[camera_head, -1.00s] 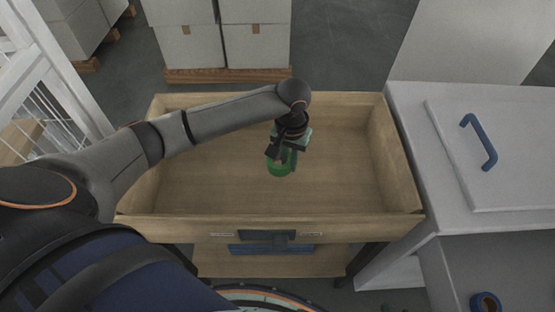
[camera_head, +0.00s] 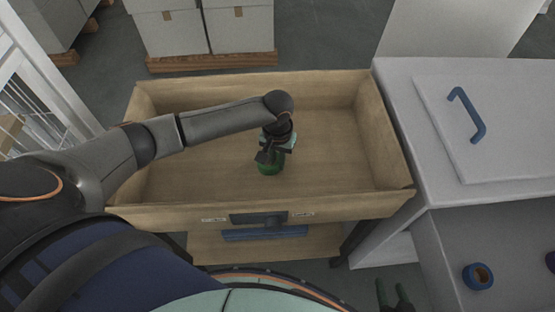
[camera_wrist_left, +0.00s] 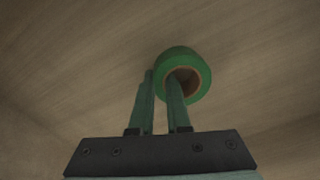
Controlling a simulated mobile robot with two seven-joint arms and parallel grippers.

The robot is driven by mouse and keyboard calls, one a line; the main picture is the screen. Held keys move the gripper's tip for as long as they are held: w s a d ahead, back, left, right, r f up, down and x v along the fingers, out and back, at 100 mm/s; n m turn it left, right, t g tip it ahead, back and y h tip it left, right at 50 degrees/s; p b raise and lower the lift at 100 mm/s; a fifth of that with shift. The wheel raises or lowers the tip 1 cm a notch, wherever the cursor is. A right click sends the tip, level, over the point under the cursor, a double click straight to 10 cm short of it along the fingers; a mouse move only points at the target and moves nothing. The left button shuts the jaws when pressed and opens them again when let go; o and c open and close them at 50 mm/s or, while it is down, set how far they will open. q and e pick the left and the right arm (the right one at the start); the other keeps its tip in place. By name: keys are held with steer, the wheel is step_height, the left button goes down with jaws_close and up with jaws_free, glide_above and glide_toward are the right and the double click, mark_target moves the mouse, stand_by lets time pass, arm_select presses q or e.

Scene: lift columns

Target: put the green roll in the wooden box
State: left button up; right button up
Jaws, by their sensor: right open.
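The green roll (camera_head: 270,169) is inside the outline of the wooden box (camera_head: 262,212), near its middle. In the left wrist view the roll (camera_wrist_left: 203,68) shows its brown inner ring. My left gripper (camera_head: 266,158) reaches down into the box from the left. In the left wrist view its fingers (camera_wrist_left: 161,78) straddle the roll's wall, one outside and one at the hole, and look shut on it. Whether the roll touches the box floor is unclear. My right gripper (camera_head: 393,292) is open and empty at the bottom edge, right of the box.
A grey cabinet (camera_head: 430,180) with a blue handle (camera_head: 467,114) stands right of the box. A blue roll (camera_head: 478,276) lies on the lower grey surface, and another blue thing (camera_head: 550,262) is cut off at the right edge. White cartons (camera_head: 170,33) stand behind.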

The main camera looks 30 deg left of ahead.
arm_select(q)
steer(key=o, duration=0.4)
step_height(320, 180, up, 12)
steer(key=shift+r+p, duration=0.2)
steer(key=shift+p, duration=0.6)
